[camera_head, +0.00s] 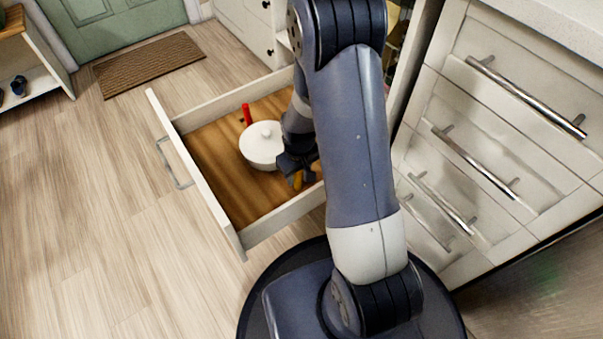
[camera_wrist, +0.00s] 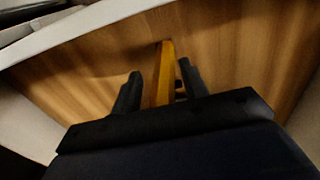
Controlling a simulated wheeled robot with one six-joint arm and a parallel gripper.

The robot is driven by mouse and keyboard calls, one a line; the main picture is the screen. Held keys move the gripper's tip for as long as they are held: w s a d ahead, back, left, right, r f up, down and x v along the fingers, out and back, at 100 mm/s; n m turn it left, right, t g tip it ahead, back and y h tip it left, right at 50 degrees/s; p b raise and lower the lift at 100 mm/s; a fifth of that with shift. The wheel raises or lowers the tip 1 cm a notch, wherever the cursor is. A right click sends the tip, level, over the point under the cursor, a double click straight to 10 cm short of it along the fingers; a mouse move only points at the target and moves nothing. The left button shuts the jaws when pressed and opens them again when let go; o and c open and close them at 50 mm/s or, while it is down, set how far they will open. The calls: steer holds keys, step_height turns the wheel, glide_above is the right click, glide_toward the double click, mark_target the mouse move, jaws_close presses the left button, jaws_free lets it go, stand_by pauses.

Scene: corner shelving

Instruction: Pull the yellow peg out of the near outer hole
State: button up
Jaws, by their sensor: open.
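The yellow peg (camera_wrist: 165,72) stands up from the wooden drawer bottom between the two dark fingers of my gripper (camera_wrist: 160,70) in the wrist view. The fingers are apart, with a visible gap on the left side of the peg; contact on the right is hard to tell. In the head view, my gripper (camera_head: 297,162) is low inside the open drawer, and a yellow piece (camera_head: 297,181) shows just below it, partly hidden by the gripper. The hole at the peg's foot is not clearly visible.
A white lidded pot (camera_head: 262,146) sits in the open drawer (camera_head: 196,186), close to the left of my gripper. A red peg (camera_head: 247,114) stands behind the pot. Drawer walls surround the gripper. Closed drawers with metal handles (camera_head: 525,95) are at the right. Floor at left is clear.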

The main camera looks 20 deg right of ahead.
mark_target(300, 174)
steer(key=shift+s+f+g, duration=0.3)
steer(key=shift+s+f, duration=0.65)
steer(key=shift+f, duration=0.25)
steer(key=shift+c, duration=0.3)
jaws_close()
steer(key=shift+r, duration=0.15)
steer(key=shift+w+r+p, duration=0.15)
steer(key=shift+r+p, duration=2.5)
steer(key=shift+r, duration=0.35)
steer(key=shift+w+r, duration=0.1)
